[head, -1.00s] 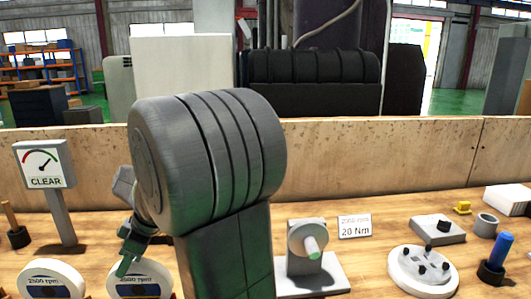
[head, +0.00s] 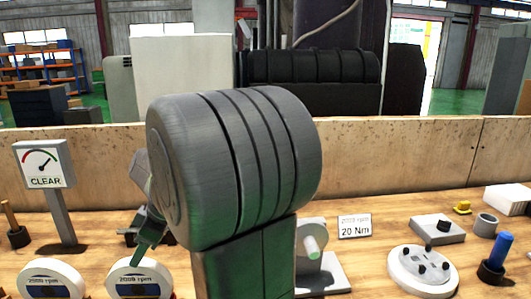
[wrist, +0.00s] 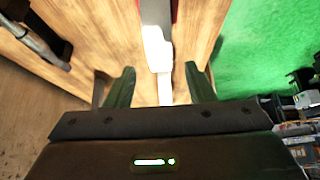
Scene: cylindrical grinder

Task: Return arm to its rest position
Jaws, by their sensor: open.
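My gripper (wrist: 158,88) shows in the wrist view with its two green fingers apart and nothing between them. Beyond the fingers are the wooden bench and a white and grey object (wrist: 157,50). In the head view my grey arm stands large in the middle. Part of my gripper (head: 147,240) shows at the arm's left, above the bench near a white wheel labelled in rpm (head: 140,278).
A gauge sign reading CLEAR (head: 44,163) stands at the left. A second white wheel (head: 52,280) lies at front left. A 20 Nm sign (head: 355,226), a round fixture (head: 422,270) and a blue-handled tool (head: 496,256) are at right. A wooden backboard (head: 400,155) runs behind.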

